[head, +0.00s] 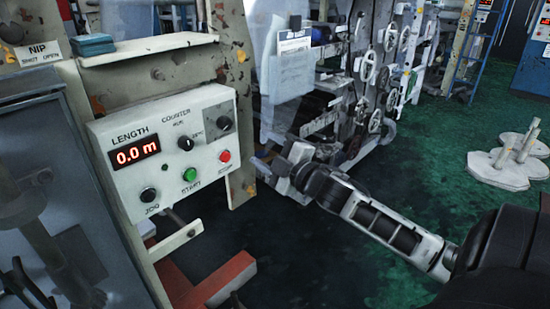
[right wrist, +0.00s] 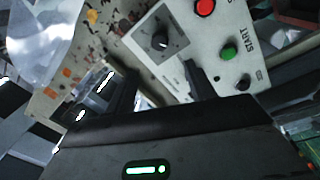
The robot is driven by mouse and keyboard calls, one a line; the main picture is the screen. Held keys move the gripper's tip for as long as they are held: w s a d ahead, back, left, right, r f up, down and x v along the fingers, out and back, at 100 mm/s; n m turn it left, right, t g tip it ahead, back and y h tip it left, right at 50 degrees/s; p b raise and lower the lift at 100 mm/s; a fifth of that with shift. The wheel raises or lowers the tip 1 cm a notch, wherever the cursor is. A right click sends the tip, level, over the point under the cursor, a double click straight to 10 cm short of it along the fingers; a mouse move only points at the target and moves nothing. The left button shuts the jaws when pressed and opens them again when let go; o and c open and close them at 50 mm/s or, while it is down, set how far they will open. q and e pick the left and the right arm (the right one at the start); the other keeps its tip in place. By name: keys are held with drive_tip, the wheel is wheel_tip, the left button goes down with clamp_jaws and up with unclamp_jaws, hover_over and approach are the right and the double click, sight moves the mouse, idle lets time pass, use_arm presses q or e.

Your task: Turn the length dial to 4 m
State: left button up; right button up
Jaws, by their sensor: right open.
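The light grey control panel (head: 170,195) faces me at the left of the head view. Its red LENGTH display (head: 136,152) reads 0.0 m. A black knob on a square grey plate (head: 224,123) is at the panel's upper right. A second black knob (head: 185,143) sits under the COUNTER lettering; I cannot tell which is the length dial. My right gripper (head: 268,168) is just right of the panel, apart from it. In the right wrist view its fingers (right wrist: 160,82) are open and empty, with the plate knob (right wrist: 160,41) beyond the gap. My left gripper is not in view.
A green START button (head: 190,174), a red button (head: 225,156) and a black JOG button (head: 148,194) share the panel. A cream post (head: 238,90) stands at its right edge. A machine with handwheels (head: 365,65) stands behind.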

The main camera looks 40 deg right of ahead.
drive_tip(key=shift+s+f, duration=0.1)
drive_tip(key=shift+s, duration=1.4)
drive_tip(key=s+a+f+m+g, duration=0.2)
drive_tip(key=s+a+f+m, duration=0.15)
drive_tip(key=a+f, duration=0.4)
drive_tip(key=s+a+f+m+g, duration=0.3)
drive_tip(key=s+a+f, duration=0.1)
drive_tip(key=f, duration=0.6)
drive_tip(key=s+a+f+m+g+y, duration=0.1)
drive_tip(key=s+a+f+m, duration=0.1)
drive_tip(key=s+a, duration=0.3)
drive_tip(key=s+a+f+m+g+y, duration=0.1)
drive_tip(key=s+a+f, duration=0.3)
drive_tip(key=a, duration=0.5)
drive_tip(key=shift+s+f+m+g+y, duration=0.3)
drive_tip(key=shift+s+f+m+g, duration=0.1)
drive_tip(key=shift+f+m+g, duration=0.25)
